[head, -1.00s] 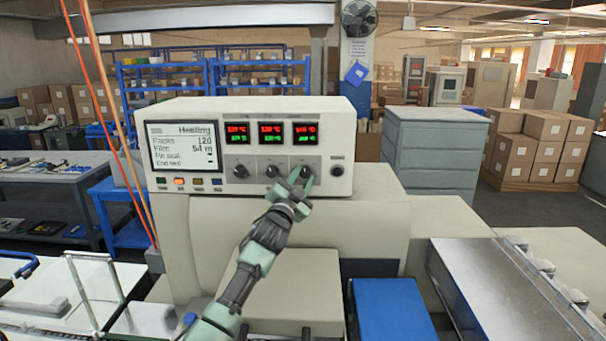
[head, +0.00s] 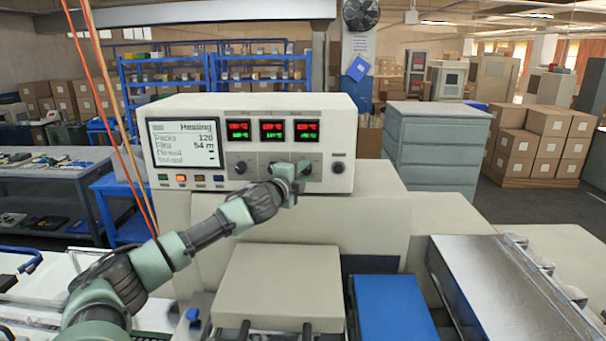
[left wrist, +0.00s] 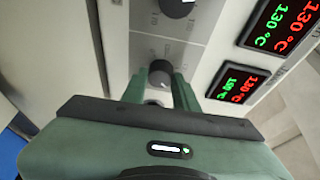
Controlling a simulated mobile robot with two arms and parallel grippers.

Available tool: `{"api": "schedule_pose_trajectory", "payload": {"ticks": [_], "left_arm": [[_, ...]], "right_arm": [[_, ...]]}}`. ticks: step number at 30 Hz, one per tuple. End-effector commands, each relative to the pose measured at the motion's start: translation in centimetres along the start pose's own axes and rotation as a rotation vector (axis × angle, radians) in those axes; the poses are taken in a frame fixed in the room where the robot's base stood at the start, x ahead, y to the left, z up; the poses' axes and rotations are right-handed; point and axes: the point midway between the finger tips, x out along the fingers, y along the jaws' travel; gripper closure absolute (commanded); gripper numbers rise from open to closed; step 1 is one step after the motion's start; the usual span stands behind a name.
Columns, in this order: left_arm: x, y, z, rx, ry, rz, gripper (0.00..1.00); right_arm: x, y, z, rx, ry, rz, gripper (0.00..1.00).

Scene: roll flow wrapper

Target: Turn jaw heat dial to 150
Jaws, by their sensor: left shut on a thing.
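The control panel (head: 200,108) of the wrapper has a row of dials under three red and green displays. My left gripper (head: 303,169) is shut on the third dial, below the right-hand display (head: 306,131); the gripper mostly hides this dial in the head view. In the left wrist view the held dial (left wrist: 160,75) sits between the two green fingers (left wrist: 160,88). The display beside it (left wrist: 239,82) shows a red and a green temperature, too small to read surely. My right gripper is out of view.
A free dial (head: 240,168) is at the left, and a small knob (head: 337,168) is at the right. The lit screen (head: 184,145) reads Heating. Below are a pale machine cover (head: 280,285) and a blue block (head: 393,310). Orange and tan cables (head: 108,110) hang at the left.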

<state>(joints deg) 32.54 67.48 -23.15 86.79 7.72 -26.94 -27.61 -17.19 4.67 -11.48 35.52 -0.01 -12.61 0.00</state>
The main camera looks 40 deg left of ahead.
Motion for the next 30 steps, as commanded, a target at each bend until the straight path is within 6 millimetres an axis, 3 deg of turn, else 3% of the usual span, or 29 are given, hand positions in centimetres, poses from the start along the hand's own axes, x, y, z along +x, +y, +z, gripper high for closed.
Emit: {"api": "schedule_pose_trajectory", "payload": {"ticks": [9, 25, 26, 27, 28, 30], "left_arm": [[0.02, -0.27, 0.13, 0.109, -0.011, 0.044, 1.00], [0.02, -0.36, 0.10, 0.130, -0.011, 0.050, 1.00], [0.02, -0.36, 0.09, 0.130, -0.011, 0.050, 0.68], [0.02, -0.37, 0.09, 0.130, -0.011, 0.050, 0.57], [0.02, -0.36, 0.08, 0.130, -0.011, 0.050, 0.49], [0.02, -0.32, 0.05, 0.130, -0.010, 0.050, 0.49]], "right_arm": [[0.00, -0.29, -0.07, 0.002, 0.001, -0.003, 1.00], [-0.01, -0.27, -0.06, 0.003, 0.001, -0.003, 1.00], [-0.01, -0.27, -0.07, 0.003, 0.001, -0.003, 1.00], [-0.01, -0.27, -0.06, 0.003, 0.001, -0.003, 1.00], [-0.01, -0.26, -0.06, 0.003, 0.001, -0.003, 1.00], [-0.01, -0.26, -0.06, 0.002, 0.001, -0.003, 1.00]]}}
